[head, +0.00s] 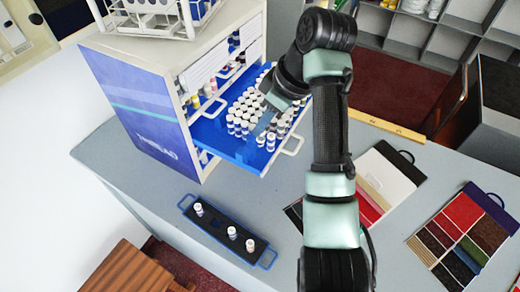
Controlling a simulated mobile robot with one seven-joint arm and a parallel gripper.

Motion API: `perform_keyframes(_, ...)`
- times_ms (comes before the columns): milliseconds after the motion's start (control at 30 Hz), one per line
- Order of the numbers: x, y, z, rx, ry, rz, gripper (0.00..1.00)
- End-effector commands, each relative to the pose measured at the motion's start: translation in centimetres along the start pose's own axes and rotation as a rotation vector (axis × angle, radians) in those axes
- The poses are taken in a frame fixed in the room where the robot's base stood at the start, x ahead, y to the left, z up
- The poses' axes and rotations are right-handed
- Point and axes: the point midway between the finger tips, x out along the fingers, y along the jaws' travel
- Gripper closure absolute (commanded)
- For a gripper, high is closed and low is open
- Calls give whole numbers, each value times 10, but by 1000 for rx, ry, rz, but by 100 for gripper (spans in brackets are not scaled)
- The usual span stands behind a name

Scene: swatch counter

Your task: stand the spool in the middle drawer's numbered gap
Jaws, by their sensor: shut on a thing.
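The thread cabinet (145,115) stands on the counter with a blue drawer (212,137) pulled out toward the right. Many white-topped spools (238,113) stand in rows in this drawer. Its numbers and the gap cannot be made out at this size. My gripper (272,104) is over the right part of the open drawer, reaching down from the upper right. It is shut on a spool, but the fingers and the nearby spools hide it, so I cannot tell its colour or tilt. My forearm and wrist cover part of the drawer's right side.
A black holder with blue handles (215,222) lies on the grey counter (150,190) with three spools standing in it. Swatch cards (385,180) and a swatch board (462,235) lie at the right. A white wire rack (190,22) stands on the cabinet.

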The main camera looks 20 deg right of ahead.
Motion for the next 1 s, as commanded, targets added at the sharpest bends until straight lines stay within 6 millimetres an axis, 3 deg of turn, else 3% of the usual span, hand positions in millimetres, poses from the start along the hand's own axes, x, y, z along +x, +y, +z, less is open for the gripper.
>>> perform_keyframes(33,18,-2,6,0,0,-5,100)
perform_keyframes(100,29,-2,10,0,1,-4,100)
perform_keyframes(267,38,-1,16,2,-1,-1,100)
perform_keyframes(533,69,-1,29,4,-2,0,100)
perform_keyframes(933,78,-1,32,2,-1,2,100)
perform_keyframes(967,78,0,32,2,-1,2,76)
perform_keyframes(1000,77,0,32,2,-1,2,69)
